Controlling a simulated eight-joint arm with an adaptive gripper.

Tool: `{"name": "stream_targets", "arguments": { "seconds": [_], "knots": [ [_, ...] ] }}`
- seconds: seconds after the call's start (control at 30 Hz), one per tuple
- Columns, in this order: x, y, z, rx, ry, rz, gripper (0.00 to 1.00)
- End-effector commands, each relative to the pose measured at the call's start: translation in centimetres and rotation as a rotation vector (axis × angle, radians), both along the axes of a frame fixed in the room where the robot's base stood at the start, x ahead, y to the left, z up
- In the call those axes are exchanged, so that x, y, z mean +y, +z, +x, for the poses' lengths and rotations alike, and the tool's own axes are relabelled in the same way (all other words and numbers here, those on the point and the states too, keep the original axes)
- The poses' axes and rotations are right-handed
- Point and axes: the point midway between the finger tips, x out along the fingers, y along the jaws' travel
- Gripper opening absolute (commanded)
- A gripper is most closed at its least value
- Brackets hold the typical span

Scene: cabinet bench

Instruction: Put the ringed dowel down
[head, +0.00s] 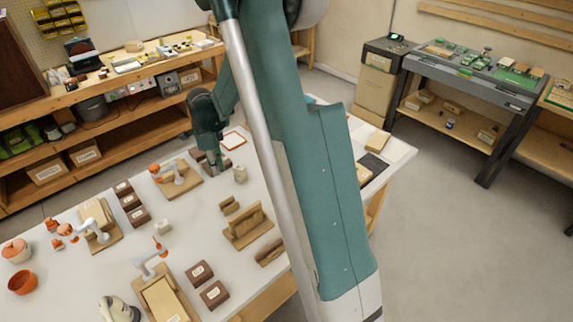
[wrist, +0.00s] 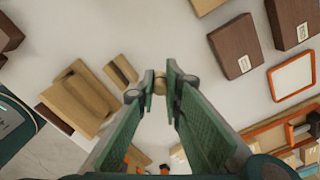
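My gripper (wrist: 160,82) points down over the white table. In the wrist view its fingertips are close together on a small tan round piece, which looks like the ringed dowel (wrist: 160,87) seen nearly end-on. Its ring cannot be made out. In the head view my gripper (head: 214,168) is above the far part of the table, left of a pale upright cylinder (head: 240,174). The dowel cannot be picked out there, and its height above the table is unclear.
Dark labelled boxes (wrist: 235,46) and a red-rimmed white tray (wrist: 292,77) are to the right in the wrist view. Bare white table shows ahead of the fingertips.

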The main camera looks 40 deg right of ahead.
Motion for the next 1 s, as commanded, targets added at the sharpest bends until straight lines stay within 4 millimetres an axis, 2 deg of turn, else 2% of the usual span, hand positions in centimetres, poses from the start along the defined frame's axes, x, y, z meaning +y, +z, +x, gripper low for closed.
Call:
{"name": "stream_targets", "arguments": {
  "seconds": [0.03, 0.1, 0.47, 1.0],
  "knots": [
    [-1.6, 0.1, -0.3, 0.000, -0.019, 0.000, 0.06],
    [-3.5, 0.2, -0.6, 0.000, -0.040, 0.000, 0.06],
    [-13.1, 0.5, -3.1, 0.001, -0.150, 0.000, 0.06],
    [-26.4, 1.1, -9.0, 0.002, -0.310, 0.000, 0.06]
  ]
}}
